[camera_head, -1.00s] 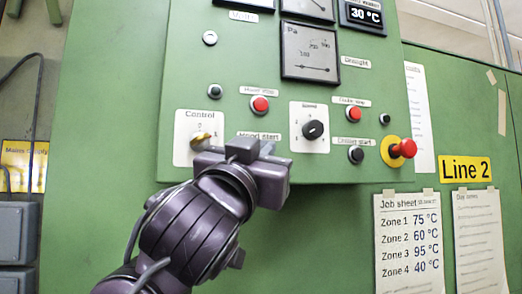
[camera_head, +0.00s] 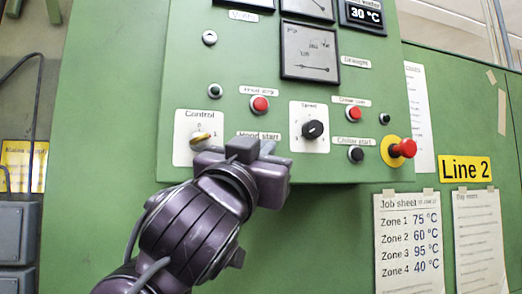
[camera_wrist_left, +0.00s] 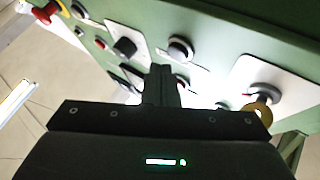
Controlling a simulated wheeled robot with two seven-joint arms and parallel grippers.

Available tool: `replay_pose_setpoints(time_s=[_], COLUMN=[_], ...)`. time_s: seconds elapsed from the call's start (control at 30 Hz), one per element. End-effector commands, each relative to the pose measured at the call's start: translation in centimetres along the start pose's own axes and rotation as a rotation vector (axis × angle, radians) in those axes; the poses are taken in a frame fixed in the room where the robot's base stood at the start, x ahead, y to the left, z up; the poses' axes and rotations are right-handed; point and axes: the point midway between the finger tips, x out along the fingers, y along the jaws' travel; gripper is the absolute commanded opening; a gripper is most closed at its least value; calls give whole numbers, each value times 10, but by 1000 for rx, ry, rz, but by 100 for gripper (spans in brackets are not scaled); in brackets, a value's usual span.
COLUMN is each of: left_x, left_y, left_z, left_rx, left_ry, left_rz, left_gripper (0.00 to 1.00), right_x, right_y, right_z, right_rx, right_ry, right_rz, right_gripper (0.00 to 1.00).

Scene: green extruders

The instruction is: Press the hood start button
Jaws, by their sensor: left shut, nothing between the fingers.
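The hood start button is hidden behind my left gripper (camera_head: 243,148) in the head view; its label, Hood start (camera_head: 258,135), shows just above the gripper. In the left wrist view, where the panel appears upside down, a dark round button (camera_wrist_left: 180,50) that looks like the hood start button stands close to my fingertips (camera_wrist_left: 162,72). My left gripper is shut and empty, in front of the panel's lower edge. I cannot tell whether the fingertips touch the panel or the button. My right gripper is not in view.
The red hood stop button (camera_head: 260,104) is above, and the black speed knob (camera_head: 313,130) is to the right. The red emergency stop (camera_head: 403,148) sticks out farther right.

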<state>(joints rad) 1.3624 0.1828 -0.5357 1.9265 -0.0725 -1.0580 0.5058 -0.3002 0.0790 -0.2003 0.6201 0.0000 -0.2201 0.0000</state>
Motion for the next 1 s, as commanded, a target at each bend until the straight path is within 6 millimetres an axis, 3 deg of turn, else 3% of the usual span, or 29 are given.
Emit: replay_pose_setpoints(time_s=[1.0], left_x=[6], left_y=[-4], left_z=[4], left_rx=[0], left_ry=[0], left_rz=[0], left_gripper=[0], right_x=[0], right_y=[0], right_z=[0], right_rx=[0], right_ry=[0], right_rz=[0], right_gripper=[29])
